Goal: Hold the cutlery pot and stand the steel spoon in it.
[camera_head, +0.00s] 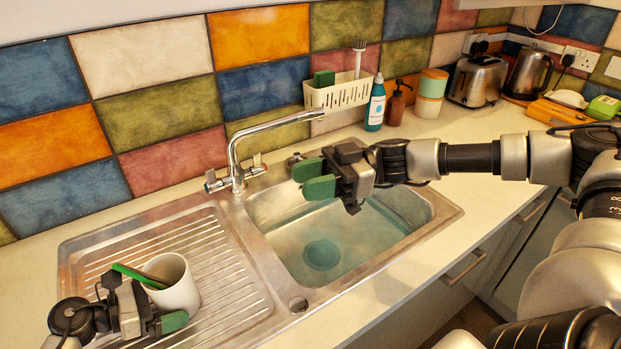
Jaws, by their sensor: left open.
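The white cutlery pot (181,297) stands upright on the draining board at the lower left. My right gripper (313,179) is above the far left part of the sink. Its green pads look close together, and I see nothing clearly between them. I cannot make out the steel spoon.
The steel draining board (225,275) lies left of the sink (290,232). The tap (235,165) rises behind the sink, near my right gripper.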

